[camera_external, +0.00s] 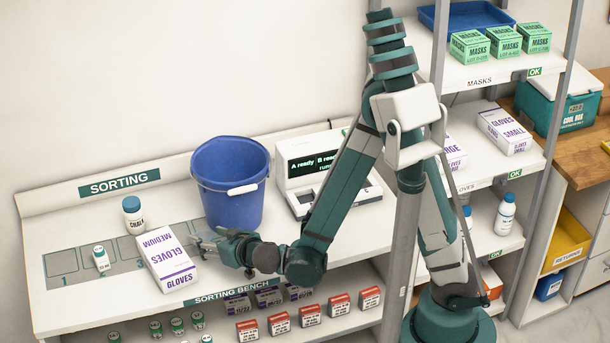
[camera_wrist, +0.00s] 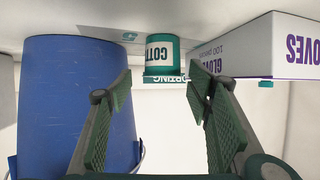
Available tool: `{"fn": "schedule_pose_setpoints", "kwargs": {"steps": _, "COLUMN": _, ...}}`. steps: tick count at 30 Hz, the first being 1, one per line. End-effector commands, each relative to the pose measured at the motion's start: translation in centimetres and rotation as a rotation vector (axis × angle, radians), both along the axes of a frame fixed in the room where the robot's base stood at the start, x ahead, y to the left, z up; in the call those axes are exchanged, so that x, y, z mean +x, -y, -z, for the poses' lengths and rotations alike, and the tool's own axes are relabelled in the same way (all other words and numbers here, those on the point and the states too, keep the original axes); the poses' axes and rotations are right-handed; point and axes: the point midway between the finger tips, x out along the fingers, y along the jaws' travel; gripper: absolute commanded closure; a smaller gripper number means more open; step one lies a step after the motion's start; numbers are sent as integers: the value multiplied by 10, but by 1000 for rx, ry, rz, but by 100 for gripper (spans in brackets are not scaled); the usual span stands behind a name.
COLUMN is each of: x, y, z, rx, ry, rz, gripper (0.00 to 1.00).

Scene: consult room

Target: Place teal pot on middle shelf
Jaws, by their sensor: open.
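A teal pot with a white label reading "COTT" (camera_wrist: 161,58) shows upside down in the wrist view, standing on the bench ahead of my gripper. It appears between the two fingers, apart from them. The middle shelf (camera_external: 492,166), labelled gloves, is on the rack at right and carries gloves boxes.
The blue bucket (camera_external: 230,184) and the medium gloves box (camera_external: 166,259) flank my gripper closely. The small gloves box (camera_external: 505,127) takes up part of the middle shelf.

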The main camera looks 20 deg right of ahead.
Motion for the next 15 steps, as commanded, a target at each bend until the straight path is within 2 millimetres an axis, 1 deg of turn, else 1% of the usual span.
{"fn": "schedule_pose_setpoints", "kwargs": {"steps": 1, "x": -12, "y": -2, "z": 2, "rx": -1, "ry": 10, "rz": -22, "gripper": 50}}
{"fn": "schedule_pose_setpoints", "kwargs": {"steps": 3, "x": -14, "y": 0, "z": 2, "rx": -3, "ry": 23, "rz": -30, "gripper": 50}}
{"fn": "schedule_pose_setpoints", "kwargs": {"steps": 15, "x": -17, "y": 1, "z": 0, "rx": -4, "ry": 34, "rz": -37, "gripper": 50}}
